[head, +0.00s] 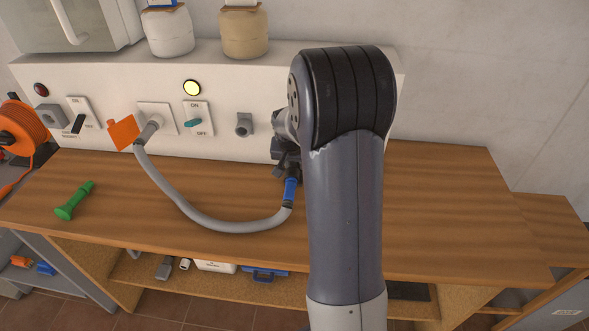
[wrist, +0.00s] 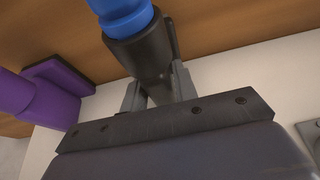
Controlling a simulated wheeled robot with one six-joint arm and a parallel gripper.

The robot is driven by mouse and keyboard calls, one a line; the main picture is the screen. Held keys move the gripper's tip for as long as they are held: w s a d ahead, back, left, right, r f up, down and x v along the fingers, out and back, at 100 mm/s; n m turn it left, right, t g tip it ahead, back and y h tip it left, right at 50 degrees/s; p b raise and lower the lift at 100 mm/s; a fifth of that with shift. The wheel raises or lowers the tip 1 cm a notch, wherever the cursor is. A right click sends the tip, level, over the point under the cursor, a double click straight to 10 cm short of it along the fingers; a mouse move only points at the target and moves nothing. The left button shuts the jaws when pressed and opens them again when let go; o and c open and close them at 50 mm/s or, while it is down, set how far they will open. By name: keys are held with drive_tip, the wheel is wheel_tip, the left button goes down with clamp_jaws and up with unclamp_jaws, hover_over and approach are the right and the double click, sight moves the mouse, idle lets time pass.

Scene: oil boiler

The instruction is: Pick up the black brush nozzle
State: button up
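In the wrist view a black nozzle piece (wrist: 143,52) joins a ribbed blue cuff (wrist: 122,16). It has a dark flat part along its right side. My gripper (wrist: 157,88) has one finger on each side of its black body, and the fingers look closed on it. I cannot see whether it carries bristles. In the head view my arm hides most of my gripper (head: 286,160), which is over the bench near the wall panel. The blue cuff (head: 291,188) shows below it, on the end of a grey hose (head: 215,226).
A purple nozzle (wrist: 62,84) is at left in the wrist view. A green nozzle (head: 74,200) lies on the wooden bench (head: 440,225) at left. The hose runs to the wall panel, beside an orange tag (head: 123,132). The bench's right side is clear.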

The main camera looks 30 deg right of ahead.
clamp_jaws()
drive_tip(key=shift+r, duration=0.15)
drive_tip(key=shift+s+a+r+b, duration=0.1)
drive_tip(key=shift+r+b, duration=0.25)
drive_tip(key=shift+r, duration=0.05)
wheel_tip(320, 180, up, 6)
drive_tip(key=shift+f, duration=0.2)
drive_tip(key=shift+s+a+r+b, duration=0.1)
drive_tip(key=shift+s+r+b, duration=0.05)
drive_tip(key=shift+r+b, duration=0.15)
drive_tip(key=s+a+b, duration=0.1)
drive_tip(key=s+a, duration=0.4)
drive_tip(key=s, duration=0.3)
drive_tip(key=s+a+b, duration=0.2)
drive_tip(key=s+a, duration=0.3)
drive_tip(key=s, duration=0.3)
drive_tip(key=shift+a+b, duration=0.3)
drive_tip(key=shift+a, duration=0.1)
drive_tip(key=shift+f, duration=0.1)
